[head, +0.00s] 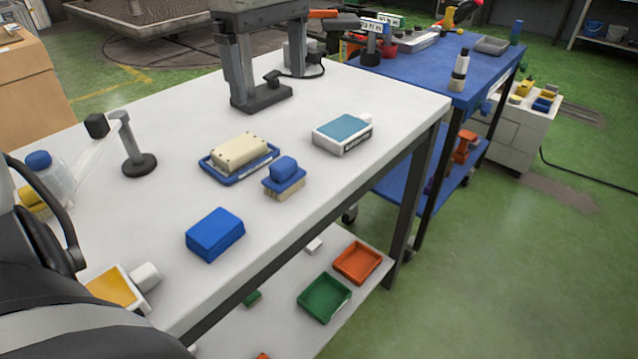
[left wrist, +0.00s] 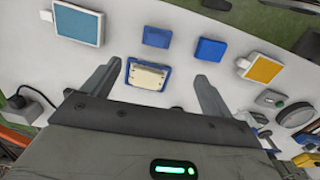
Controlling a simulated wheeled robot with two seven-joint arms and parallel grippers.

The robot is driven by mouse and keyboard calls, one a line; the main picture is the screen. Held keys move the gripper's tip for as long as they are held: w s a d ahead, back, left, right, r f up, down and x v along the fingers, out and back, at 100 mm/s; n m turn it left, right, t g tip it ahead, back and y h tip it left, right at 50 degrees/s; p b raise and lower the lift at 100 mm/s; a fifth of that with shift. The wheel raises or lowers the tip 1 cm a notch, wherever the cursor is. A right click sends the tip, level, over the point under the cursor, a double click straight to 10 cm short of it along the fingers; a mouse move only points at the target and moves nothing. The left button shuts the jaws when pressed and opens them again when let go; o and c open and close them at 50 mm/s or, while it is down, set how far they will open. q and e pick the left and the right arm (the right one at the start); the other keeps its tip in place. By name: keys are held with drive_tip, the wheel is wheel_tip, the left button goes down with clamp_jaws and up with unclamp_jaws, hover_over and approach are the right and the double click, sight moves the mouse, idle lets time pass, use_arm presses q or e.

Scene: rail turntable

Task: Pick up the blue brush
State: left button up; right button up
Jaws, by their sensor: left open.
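The blue brush (head: 284,170) stands on the white table near its front edge, blue handle up and pale bristles down. In the left wrist view the brush (left wrist: 157,37) shows from above as a small blue block, beyond the fingertips. My left gripper (head: 268,82) is open and empty at the back of the table, fingers pointing down, apart from the brush. In the left wrist view the gripper (left wrist: 160,75) spreads its fingers with a cream block on a blue tray seen between them. My right gripper is not in view.
The cream block (head: 238,152) on its blue tray (head: 230,177) lies between gripper and brush. A plain blue block (head: 215,234) is to the brush's left, a white-and-blue box (head: 342,134) to its right. A dark-based post (head: 138,163) stands farther left.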

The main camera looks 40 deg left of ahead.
use_arm(q)
approach(283, 162)
drive_tip(key=f, duration=0.5)
drive_tip(key=shift+s+b, duration=0.35)
drive_tip(key=shift+w+d+f, duration=0.1)
drive_tip(key=shift+w+f, duration=0.05)
drive_tip(key=shift+f, duration=1.2)
drive_tip(key=shift+w+f, duration=0.15)
drive_tip(key=shift+f, duration=1.2)
drive_tip(key=c, duration=1.1)
